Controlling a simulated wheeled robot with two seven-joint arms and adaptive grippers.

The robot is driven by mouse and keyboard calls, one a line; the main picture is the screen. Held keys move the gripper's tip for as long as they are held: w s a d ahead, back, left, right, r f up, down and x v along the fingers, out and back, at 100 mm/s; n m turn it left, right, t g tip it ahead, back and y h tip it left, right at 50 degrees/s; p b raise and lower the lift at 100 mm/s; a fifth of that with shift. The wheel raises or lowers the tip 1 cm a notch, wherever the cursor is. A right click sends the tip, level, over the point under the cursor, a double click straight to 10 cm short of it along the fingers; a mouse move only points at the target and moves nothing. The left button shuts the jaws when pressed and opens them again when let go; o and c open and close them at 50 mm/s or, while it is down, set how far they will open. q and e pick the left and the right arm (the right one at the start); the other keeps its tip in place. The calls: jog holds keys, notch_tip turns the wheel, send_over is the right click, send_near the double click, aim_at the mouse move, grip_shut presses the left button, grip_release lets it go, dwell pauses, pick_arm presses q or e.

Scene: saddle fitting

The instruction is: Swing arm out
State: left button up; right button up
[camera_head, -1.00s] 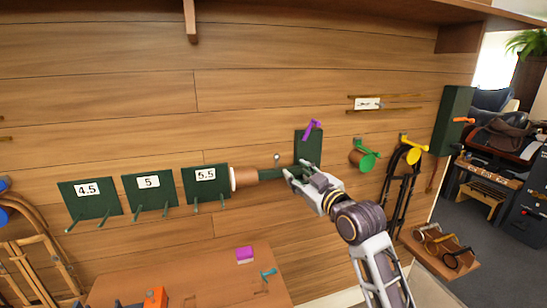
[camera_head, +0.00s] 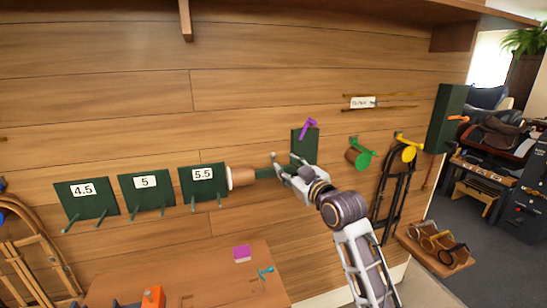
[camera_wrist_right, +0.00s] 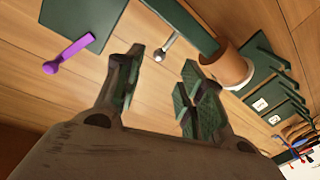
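A green wall plate (camera_head: 303,147) with a purple lever (camera_head: 307,128) carries a green arm (camera_head: 264,174) lying along the wall to the left. A brown cylinder (camera_head: 241,177) sits at the arm's left end, beside the 5.5 plate. My right gripper (camera_head: 277,168) is in front of the arm, fingers spread. In the right wrist view, the open fingers (camera_wrist_right: 163,80) point toward a small silver-tipped knob (camera_wrist_right: 166,46) by the green arm (camera_wrist_right: 184,24), with nothing gripped. The purple lever (camera_wrist_right: 68,52) and the cylinder (camera_wrist_right: 228,69) lie to either side. My left gripper is not in view.
Green plates marked 4.5 (camera_head: 86,200), 5 (camera_head: 146,193) and 5.5 (camera_head: 204,181) have pegs sticking out. Below is a wooden table (camera_head: 215,280) with a purple block (camera_head: 242,254). A green holder (camera_head: 362,157) and black straps (camera_head: 394,190) hang to the right.

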aim_at(273, 158)
jog(key=x, duration=0.9)
jog(key=shift+w+a, duration=0.2)
jog(key=shift+w, duration=0.2)
jog(key=c, duration=0.4)
jog(key=shift+a, duration=0.1)
grip_shut()
jog(key=shift+r, duration=0.1)
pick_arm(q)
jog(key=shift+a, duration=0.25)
